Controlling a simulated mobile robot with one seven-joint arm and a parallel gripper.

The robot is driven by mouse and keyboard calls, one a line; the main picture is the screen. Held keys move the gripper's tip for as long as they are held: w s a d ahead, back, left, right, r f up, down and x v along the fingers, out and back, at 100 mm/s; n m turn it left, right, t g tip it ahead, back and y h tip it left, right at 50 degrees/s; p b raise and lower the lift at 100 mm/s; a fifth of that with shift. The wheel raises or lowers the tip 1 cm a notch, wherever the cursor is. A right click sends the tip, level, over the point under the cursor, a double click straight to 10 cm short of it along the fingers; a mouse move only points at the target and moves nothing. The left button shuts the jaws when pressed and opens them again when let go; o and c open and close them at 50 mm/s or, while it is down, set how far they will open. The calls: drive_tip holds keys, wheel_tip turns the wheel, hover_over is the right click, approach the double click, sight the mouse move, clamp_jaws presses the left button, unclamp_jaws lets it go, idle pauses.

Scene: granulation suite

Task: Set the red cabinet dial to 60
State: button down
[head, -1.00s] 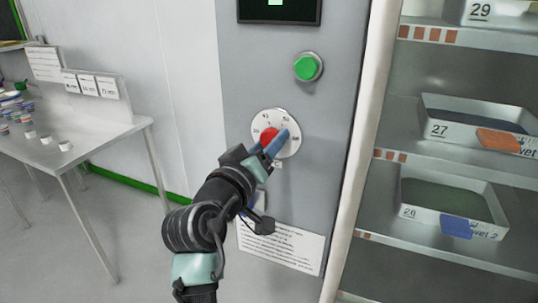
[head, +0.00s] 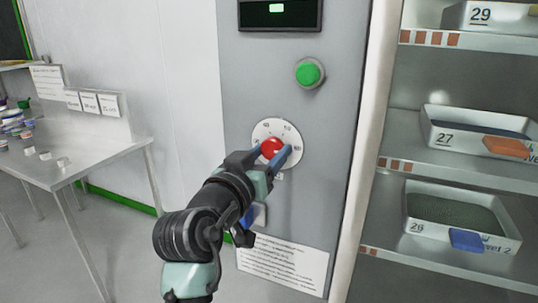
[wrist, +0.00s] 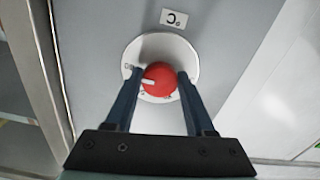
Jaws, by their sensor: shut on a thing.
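The red dial (head: 271,147) sits on a round white scale plate (head: 291,131) on the grey cabinet front. In the wrist view the red knob (wrist: 160,79) lies between my two blue fingers, and a white pointer mark on it points to the left of that picture. My gripper (head: 272,156) is shut on the knob, with a finger on either side. The scale numbers are too small and partly covered, so I cannot read the setting. A small label marked C (wrist: 173,18) is beside the plate.
A green button (head: 309,73) and a dark display (head: 279,14) are above the dial. A printed notice (head: 283,264) is below it. Open shelves with trays (head: 466,220) stand to the right. A metal table (head: 90,155) is at the left.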

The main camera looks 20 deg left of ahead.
drive_tip(key=shift+f, duration=0.1)
drive_tip(key=shift+c, duration=1.3)
unclamp_jaws()
drive_tip(key=shift+s, duration=0.1)
drive_tip(key=s, duration=1.2)
drive_tip(key=shift+s+a, duration=0.25)
drive_tip(key=shift+s, duration=0.15)
drive_tip(key=s+d+r+m+t, duration=0.1)
drive_tip(key=s+d+r+t, duration=0.35)
drive_tip(key=d+r, duration=0.7)
drive_tip(key=s+d+r+t, duration=0.45)
drive_tip(key=d+r, duration=0.35)
drive_tip(key=r, duration=0.6)
wheel_tip(320, 180, up, 16)
drive_tip(key=p, duration=1.7)
drive_tip(key=shift+w+a+y, duration=0.15)
drive_tip(key=shift+w+y, duration=0.15)
drive_tip(key=shift+w, duration=0.1)
